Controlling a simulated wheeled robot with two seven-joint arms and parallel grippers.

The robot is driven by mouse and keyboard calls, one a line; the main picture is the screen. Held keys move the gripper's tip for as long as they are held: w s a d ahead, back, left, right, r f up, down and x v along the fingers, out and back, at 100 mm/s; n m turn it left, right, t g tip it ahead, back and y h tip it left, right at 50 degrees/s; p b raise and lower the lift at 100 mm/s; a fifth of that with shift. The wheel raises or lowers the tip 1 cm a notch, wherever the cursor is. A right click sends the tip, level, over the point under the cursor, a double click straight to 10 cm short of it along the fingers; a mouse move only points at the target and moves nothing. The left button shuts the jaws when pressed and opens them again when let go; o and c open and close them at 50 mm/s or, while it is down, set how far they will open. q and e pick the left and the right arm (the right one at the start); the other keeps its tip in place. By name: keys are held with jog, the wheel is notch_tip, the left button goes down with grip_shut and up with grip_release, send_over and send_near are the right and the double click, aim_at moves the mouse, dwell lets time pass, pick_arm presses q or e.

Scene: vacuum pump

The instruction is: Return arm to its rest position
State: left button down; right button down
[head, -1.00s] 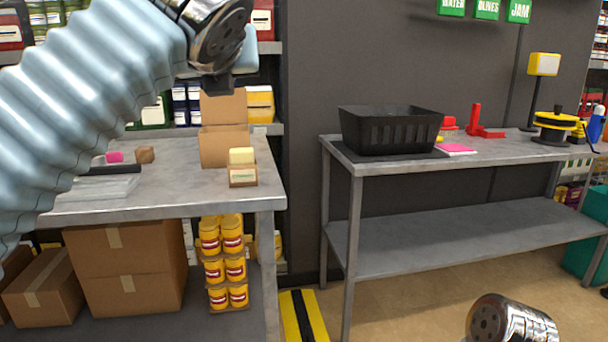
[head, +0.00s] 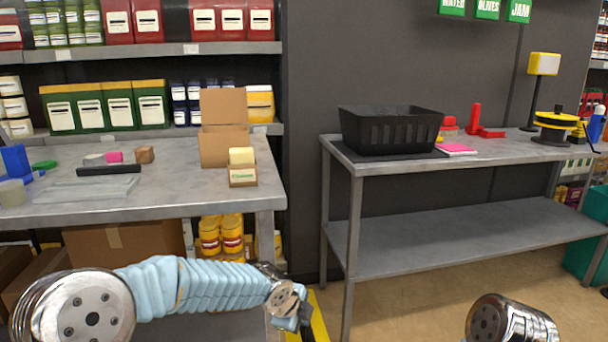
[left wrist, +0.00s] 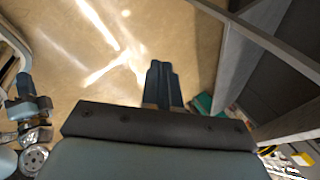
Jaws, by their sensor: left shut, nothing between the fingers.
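My left arm comes in low from the left in the head view, in a pale blue ribbed sleeve. Its gripper (head: 306,320) hangs below the front edge of the left table, partly cut off by the picture's lower edge. In the left wrist view the left gripper's dark fingers (left wrist: 162,82) are together with nothing between them, over bare tan floor. A metal joint of my right arm shows at the lower right of the head view. My right gripper is not in view.
The left table (head: 200,195) carries an open cardboard box (head: 224,145) and several small items. The right table (head: 480,155) holds a black basket (head: 390,130). Yellow jars (head: 220,235) stand under the left table. Tan floor (head: 410,300) is free below the right table.

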pick_arm(q)
jog(key=s+a+f+n+g, duration=0.2)
jog(key=s+f+n, duration=0.4)
jog(key=f, duration=0.7)
jog(key=s+a+f+n+g, duration=0.1)
jog(key=s+a+f+n, duration=0.3)
jog(key=s+f+n, duration=0.3)
jog(key=s+a+f+n+g, duration=0.1)
jog(key=s+a+f+n, duration=0.3)
jog(key=s+f+n, duration=0.4)
jog(key=s+n, duration=0.3)
jog(key=s, duration=0.4)
jog(key=shift+f+h, duration=0.2)
jog(key=shift+h, duration=0.1)
